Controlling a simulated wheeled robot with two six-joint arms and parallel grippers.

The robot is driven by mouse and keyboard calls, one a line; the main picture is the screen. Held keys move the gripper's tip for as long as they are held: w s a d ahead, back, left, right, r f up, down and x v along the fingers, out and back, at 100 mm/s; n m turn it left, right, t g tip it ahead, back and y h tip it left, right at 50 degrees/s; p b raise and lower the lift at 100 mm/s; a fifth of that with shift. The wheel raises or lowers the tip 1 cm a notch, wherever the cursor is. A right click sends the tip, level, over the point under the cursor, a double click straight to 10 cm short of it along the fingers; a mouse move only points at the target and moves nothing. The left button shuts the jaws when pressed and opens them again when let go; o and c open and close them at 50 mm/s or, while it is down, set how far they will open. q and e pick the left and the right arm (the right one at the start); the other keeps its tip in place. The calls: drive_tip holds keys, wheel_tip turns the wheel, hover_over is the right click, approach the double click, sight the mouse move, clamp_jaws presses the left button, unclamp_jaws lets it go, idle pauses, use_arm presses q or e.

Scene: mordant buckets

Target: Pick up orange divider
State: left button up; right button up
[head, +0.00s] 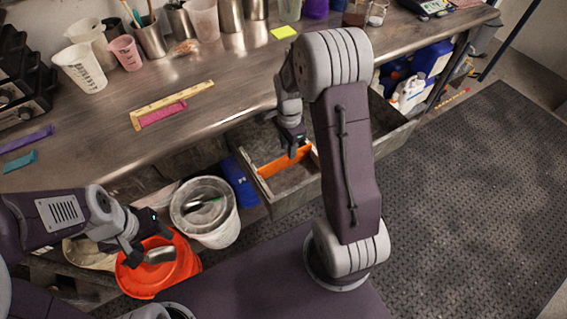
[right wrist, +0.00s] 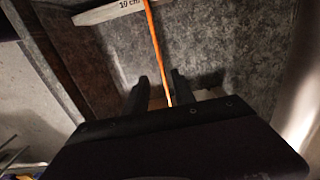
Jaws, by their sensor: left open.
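The orange divider (head: 284,164) stands inside the open drawer (head: 297,200) under the bench. In the right wrist view the orange divider (right wrist: 154,35) shows edge-on as a thin line running down between my fingers. My right gripper (head: 294,150) is in the drawer at the divider's far right end. Its two fingers (right wrist: 161,92) are apart, one on each side of the divider, with a visible gap. My left gripper (head: 138,252) is open, over the orange bucket (head: 155,283), away from the drawer.
A white bucket (head: 217,236) stands between the orange bucket and the drawer. The bench (head: 225,85) holds a ruler (head: 172,104), a pink strip (head: 163,114), cups and jars. Dark matting covers the floor at right.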

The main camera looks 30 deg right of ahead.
sight(285, 168)
drive_tip(key=f, duration=0.2)
drive_tip(key=a+f, duration=0.1)
drive_tip(key=shift+w+b, duration=0.25)
drive_tip(key=shift+b, duration=0.05)
drive_tip(key=shift+d+f, duration=0.25)
drive_tip(key=shift+f, duration=0.3)
wheel_tip(285, 168, down, 5)
drive_tip(key=shift+a+r+b, duration=0.15)
drive_tip(key=shift+b, duration=0.4)
use_arm(q)
drive_tip(key=shift+w+a+f, duration=0.1)
drive_tip(key=shift+f, duration=0.4)
drive_tip(key=shift+w+a+f, duration=0.1)
drive_tip(key=shift+f, duration=0.4)
use_arm(e)
clamp_jaws()
